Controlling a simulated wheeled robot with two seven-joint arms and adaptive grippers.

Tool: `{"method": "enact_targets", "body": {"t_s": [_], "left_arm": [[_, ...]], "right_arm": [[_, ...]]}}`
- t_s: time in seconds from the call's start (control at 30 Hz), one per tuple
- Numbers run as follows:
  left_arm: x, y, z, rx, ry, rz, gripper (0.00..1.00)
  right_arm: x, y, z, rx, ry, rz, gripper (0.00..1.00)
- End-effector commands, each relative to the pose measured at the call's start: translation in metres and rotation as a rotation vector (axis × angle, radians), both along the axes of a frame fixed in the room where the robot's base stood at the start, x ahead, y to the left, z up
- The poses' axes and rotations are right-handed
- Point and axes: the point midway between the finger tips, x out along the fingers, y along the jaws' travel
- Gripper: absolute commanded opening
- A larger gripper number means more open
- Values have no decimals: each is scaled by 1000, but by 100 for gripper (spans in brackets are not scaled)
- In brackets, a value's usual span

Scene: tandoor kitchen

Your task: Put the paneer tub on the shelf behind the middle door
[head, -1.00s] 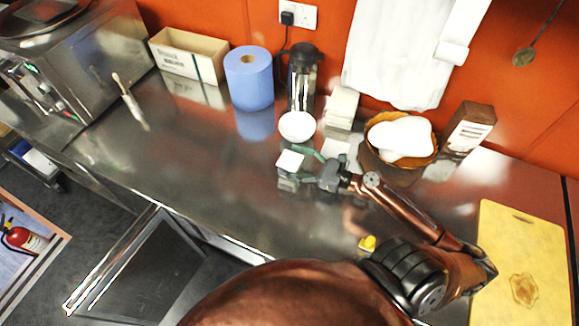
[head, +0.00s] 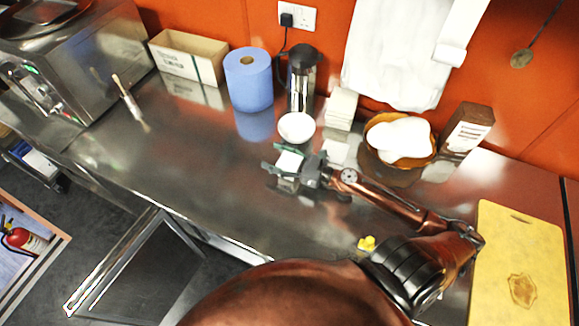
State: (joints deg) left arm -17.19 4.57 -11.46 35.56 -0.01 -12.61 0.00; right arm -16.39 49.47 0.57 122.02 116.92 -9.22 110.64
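A small tub with a square white lid (head: 289,161), which looks like the paneer tub, stands on the steel counter just in front of a white bowl. My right gripper (head: 283,163) reaches it from the right, with its greenish fingers spread either side of the tub. The fingers look open; whether they touch the tub is too small to tell. An open door (head: 140,272) juts out below the counter's front edge at the lower left. The shelf behind it is hidden, and I cannot tell whether it is the middle door. My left gripper is not in view.
The white bowl (head: 297,127), a steel flask (head: 302,80), blue paper roll (head: 248,80) and basket (head: 380,153) stand behind the tub. A brush (head: 126,95) lies at left, a yellow board (head: 519,260) at right. The counter left of the tub is clear.

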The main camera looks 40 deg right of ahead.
Motion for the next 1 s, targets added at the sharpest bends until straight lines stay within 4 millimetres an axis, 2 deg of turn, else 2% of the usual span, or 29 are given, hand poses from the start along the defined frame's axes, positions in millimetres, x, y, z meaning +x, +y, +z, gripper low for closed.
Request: {"method": "enact_targets", "body": {"t_s": [0.07,0.53,0.83,0.87,1.0], "left_arm": [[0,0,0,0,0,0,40],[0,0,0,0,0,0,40],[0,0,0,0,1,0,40],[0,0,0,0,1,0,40],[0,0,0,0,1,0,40]], "right_arm": [[0,0,0,0,0,0,50],[0,0,0,0,0,0,17],[0,0,1,0,-1,0,14],[0,0,1,0,-1,0,9],[0,0,1,0,-1,0,9]]}}
